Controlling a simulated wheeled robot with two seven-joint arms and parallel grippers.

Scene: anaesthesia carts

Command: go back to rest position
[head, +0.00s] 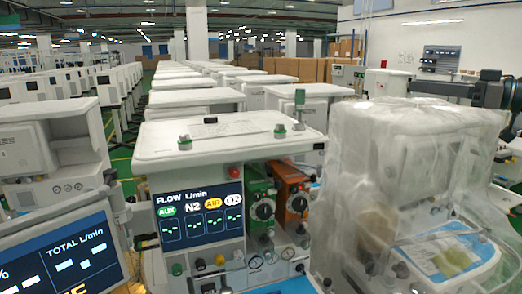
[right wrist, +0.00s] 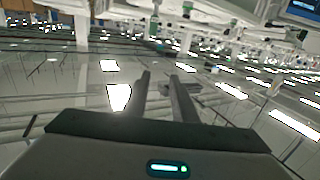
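My right gripper (right wrist: 161,78) shows in the right wrist view with its two grey fingers apart and nothing between them. In the head view my dark right arm and gripper (head: 428,89) stretch in from the right edge, raised behind the plastic-covered cart, with the fingertips hard to make out. My left gripper is not in view.
An anaesthesia cart (head: 230,138) with a flow screen (head: 199,213) and green and orange vaporizers stands in front. A plastic-draped cart (head: 405,150) is at right, close below my right arm. A monitor (head: 62,258) is at lower left. Rows of carts fill the back.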

